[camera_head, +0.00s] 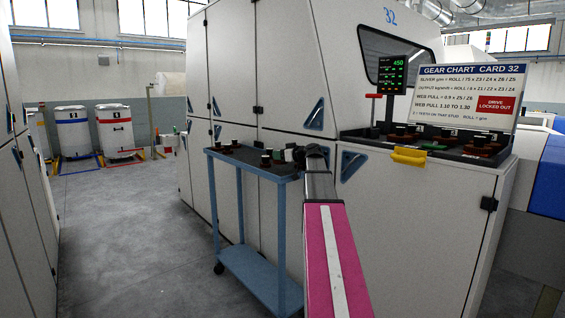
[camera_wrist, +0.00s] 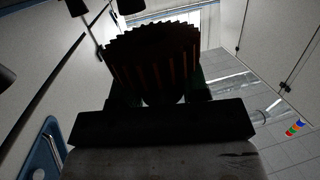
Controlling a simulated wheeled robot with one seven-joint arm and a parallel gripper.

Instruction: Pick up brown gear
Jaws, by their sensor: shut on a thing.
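My gripper (camera_wrist: 155,92) is shut on a brown gear (camera_wrist: 155,55), whose toothed rim fills the upper middle of the wrist view. The gear looks dark and shaded there, with a brownish tint on its teeth. In the head view my gripper (camera_head: 298,155) is at the right end of the blue cart, just over its dark top (camera_head: 245,157). The gear in its jaws is too small and dark to make out in the head view. I cannot tell there how far the gear is above the tray.
Several dark gears stand on the blue cart (camera_head: 250,262). More gears sit on the machine's ledge (camera_head: 450,150) at right, below the gear chart (camera_head: 465,90) and beside a yellow bracket (camera_head: 409,156). The machine (camera_head: 290,75) rises behind the cart. Floor at left is clear.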

